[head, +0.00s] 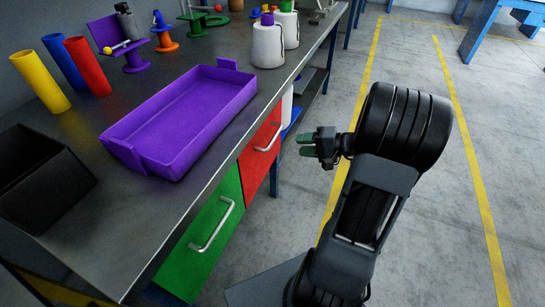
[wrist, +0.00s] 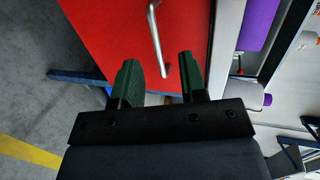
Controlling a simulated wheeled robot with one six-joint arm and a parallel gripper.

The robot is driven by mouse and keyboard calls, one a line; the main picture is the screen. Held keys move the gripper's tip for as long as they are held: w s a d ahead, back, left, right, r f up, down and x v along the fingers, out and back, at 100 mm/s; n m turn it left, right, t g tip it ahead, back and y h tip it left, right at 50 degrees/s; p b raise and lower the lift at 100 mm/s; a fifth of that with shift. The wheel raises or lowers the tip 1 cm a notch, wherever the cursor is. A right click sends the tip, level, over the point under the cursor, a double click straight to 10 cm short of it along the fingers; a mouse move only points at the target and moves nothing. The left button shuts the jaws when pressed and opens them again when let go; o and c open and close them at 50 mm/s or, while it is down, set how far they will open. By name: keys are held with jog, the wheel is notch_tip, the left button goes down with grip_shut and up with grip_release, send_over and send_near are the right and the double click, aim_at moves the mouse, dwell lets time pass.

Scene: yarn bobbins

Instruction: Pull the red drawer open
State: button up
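The red drawer (head: 254,160) is in the front of the workbench, right of the green drawer, and looks closed. It has a silver bar handle (head: 268,139). In the wrist view the red front (wrist: 105,35) fills the upper middle, with the handle (wrist: 156,38) running upward from between the fingers' tips. My gripper (head: 305,146) is in front of the drawer, to its right in the head view. Its two green fingers are spread apart with nothing between them in the wrist view (wrist: 158,80). Contact with the handle does not show.
The green drawer (head: 187,262) with its own handle is beside the red one. The floor (head: 411,210) to the right is clear.

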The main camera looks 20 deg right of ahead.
aim_at(272, 140)
jog(key=shift+m+t, duration=0.5)
jog(key=shift+t, duration=0.3)
jog(key=w+a+f+b, duration=0.1)
jog(key=w+a, duration=0.1)
jog(key=w, duration=0.1)
jog(key=w+a+f+b, duration=0.1)
jog(key=w+a+f, duration=0.1)
jog(key=w, duration=0.2)
jog(key=w+a+f+b, duration=0.1)
jog(key=w+a+f, duration=0.1)
jog(key=w, duration=0.1)
jog(key=shift+w+a+b, duration=0.1)
jog(key=shift+w+b, duration=0.05)
jog(key=shift+b, duration=0.2)
grip_shut()
